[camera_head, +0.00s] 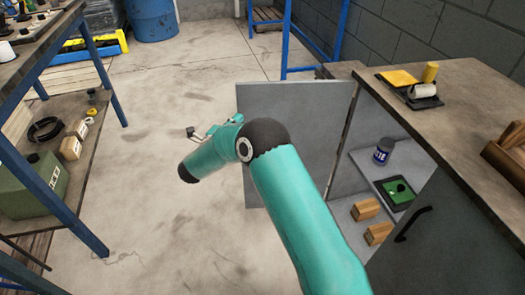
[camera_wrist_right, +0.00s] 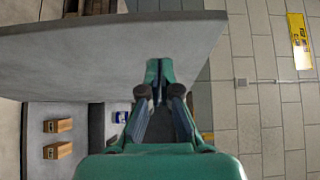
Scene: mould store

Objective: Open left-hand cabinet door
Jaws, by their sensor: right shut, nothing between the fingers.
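The left-hand cabinet door (camera_head: 305,115) is a plain grey panel, swung wide open to the left of the cabinet (camera_head: 440,225). The face towards me shows no handle. In the right wrist view the door (camera_wrist_right: 90,55) spans the upper part. My right gripper (camera_wrist_right: 160,75) is shut and empty, its fingertips overlapping the door's face and lower edge there; I cannot tell if they touch it. In the head view my teal right arm covers part of the door, and the fingers are hard to make out. My left gripper is not in view.
The open compartment holds a dark jar (camera_head: 383,151), wooden blocks (camera_head: 366,208) and a green item (camera_head: 396,193). The right-hand door is shut, with a black handle (camera_head: 412,225). A blue-framed bench (camera_head: 45,190) stands at left. A blue drum (camera_head: 152,18) stands behind. Floor between is clear.

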